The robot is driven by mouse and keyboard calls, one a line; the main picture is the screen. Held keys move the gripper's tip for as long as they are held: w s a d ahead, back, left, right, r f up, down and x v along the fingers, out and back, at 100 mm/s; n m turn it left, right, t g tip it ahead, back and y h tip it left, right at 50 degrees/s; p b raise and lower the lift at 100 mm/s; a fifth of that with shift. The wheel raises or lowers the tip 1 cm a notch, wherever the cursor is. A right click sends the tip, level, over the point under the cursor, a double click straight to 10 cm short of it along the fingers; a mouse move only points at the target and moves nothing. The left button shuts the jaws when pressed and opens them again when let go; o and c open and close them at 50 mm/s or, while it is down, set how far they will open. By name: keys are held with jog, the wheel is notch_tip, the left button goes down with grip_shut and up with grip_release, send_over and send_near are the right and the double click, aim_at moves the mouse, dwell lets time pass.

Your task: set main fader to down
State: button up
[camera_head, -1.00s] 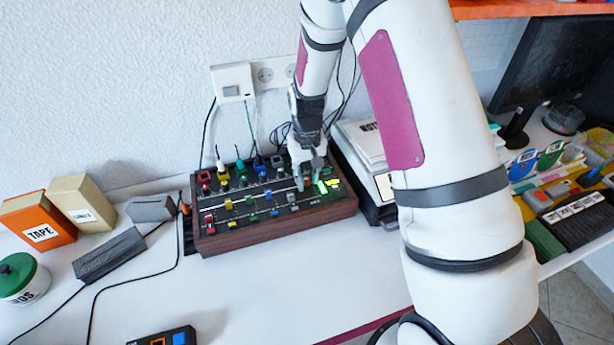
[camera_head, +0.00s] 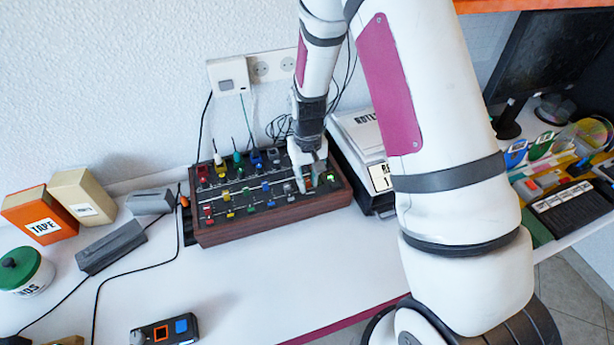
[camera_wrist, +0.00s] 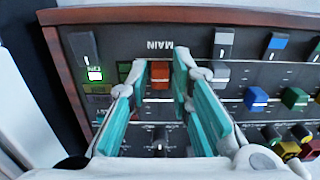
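The mixer (camera_head: 270,228) is a dark panel in a wooden case on the white desk. In the wrist view the upside-down label MAIN stands close to an orange-red fader cap (camera_wrist: 160,75), which I take as the main fader. My gripper (camera_head: 309,184) is down at the right part of the mixer. In the wrist view its teal-padded fingers (camera_wrist: 159,72) are apart, one on each side of the orange-red cap, with gaps visible. The fader's slot is partly hidden between the fingers. In the head view my gripper mostly hides this cap.
Other faders and knobs sit close by, including a white cap (camera_wrist: 215,73) and a blue cap (camera_wrist: 255,98). A lit green button (camera_wrist: 94,74) is on the other side. A boxy device (camera_head: 365,150) stands right of the mixer. The desk front is mostly clear.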

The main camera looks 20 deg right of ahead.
aim_at(308, 182)
jog(key=shift+o, duration=0.3)
notch_tip(308, 182, up, 12)
dwell(0.5)
dwell(0.3)
jog(key=s+r+t, duration=0.2)
jog(key=s+r, duration=1)
jog(key=r, duration=0.4)
jog(key=s+r+t, duration=0.2)
jog(key=s+r, duration=0.2)
jog(key=s, duration=1)
jog(key=shift+s+d, duration=0.15)
jog(key=shift+s, duration=0.1)
